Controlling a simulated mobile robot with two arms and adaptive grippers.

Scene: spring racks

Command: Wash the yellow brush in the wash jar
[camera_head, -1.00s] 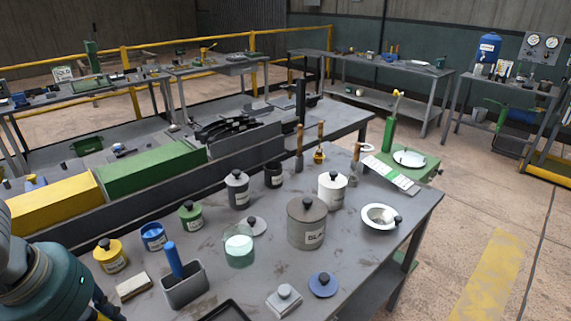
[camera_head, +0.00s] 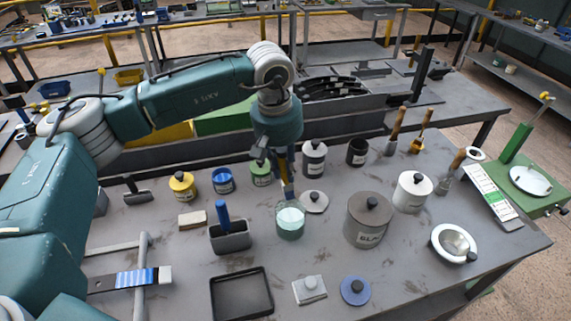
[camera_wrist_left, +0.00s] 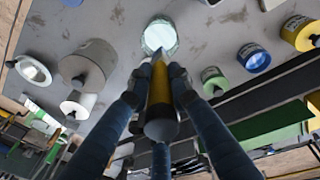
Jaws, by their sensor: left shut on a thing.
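The wash jar (camera_head: 290,226) is a clear glass jar with pale mint liquid, standing open mid-table. My left gripper (camera_head: 284,170) is above it, pointing down, shut on the yellow brush (camera_head: 288,190). The brush hangs roughly upright, its lower end at the jar's mouth; I cannot tell whether the tip is inside the rim. In the left wrist view the gripper fingers (camera_wrist_left: 155,82) close around the yellow brush (camera_wrist_left: 160,95), whose far end points at the round jar mouth (camera_wrist_left: 159,36). My right gripper is not in view.
A grey lid (camera_head: 313,203) lies beside the jar. A grey holder with a blue handle (camera_head: 231,238) stands left, a large grey can (camera_head: 367,222) right. A blue pot (camera_head: 223,181) and green pot (camera_head: 261,174) stand behind. A black tray (camera_head: 241,294) lies in front.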

